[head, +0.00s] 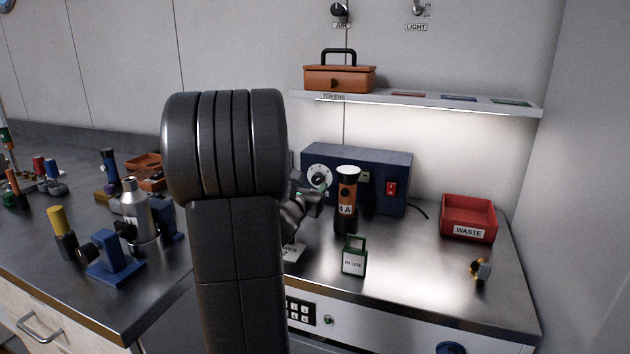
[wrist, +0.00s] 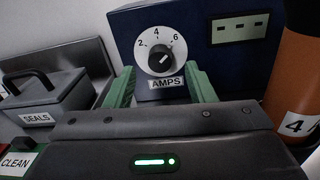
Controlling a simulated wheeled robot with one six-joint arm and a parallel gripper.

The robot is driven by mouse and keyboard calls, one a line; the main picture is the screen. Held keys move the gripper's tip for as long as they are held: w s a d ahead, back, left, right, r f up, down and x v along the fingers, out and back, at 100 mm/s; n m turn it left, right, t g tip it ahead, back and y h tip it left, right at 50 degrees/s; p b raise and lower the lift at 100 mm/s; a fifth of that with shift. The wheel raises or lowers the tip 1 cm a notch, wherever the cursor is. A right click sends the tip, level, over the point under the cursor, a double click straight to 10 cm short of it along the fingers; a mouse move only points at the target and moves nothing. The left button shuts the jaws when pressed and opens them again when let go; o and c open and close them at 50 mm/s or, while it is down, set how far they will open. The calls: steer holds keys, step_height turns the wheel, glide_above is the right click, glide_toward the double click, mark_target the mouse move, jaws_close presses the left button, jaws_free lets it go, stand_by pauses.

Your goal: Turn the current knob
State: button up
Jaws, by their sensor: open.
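The current knob (wrist: 160,58) is a black knob on a white dial marked 2, 4 and 6, above an "AMPS" label. It is on the front of a dark blue box (head: 381,182), and the knob also shows in the head view (head: 317,177). My gripper (wrist: 160,84) is open, with its green fingers apart below and to either side of the dial in the wrist view. Nothing shows between the fingers, and I cannot tell how far they are from the knob. My gripper is partly hidden behind my arm in the head view (head: 308,194).
An orange and black cylinder (head: 347,190) stands close to the right of my gripper. A green-framed "IN USE" sign (head: 354,256) stands in front. A grey "SEALS" box (wrist: 45,98) is left of the blue box. A red "WASTE" bin (head: 468,217) is far right.

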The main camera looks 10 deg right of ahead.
mark_target(316, 180)
steer(key=shift+x, duration=1.95)
steer(key=c, duration=1)
steer(key=shift+n, duration=0.4)
steer(key=shift+f+n+b, duration=0.1)
steer(key=shift+n+b, duration=0.45)
steer(key=shift+n, duration=0.05)
steer(key=shift+n+b, duration=0.45)
steer(key=shift+n, duration=0.75)
steer(key=n, duration=0.5)
steer(key=shift+a, duration=0.15)
steer(key=shift+n, duration=0.3)
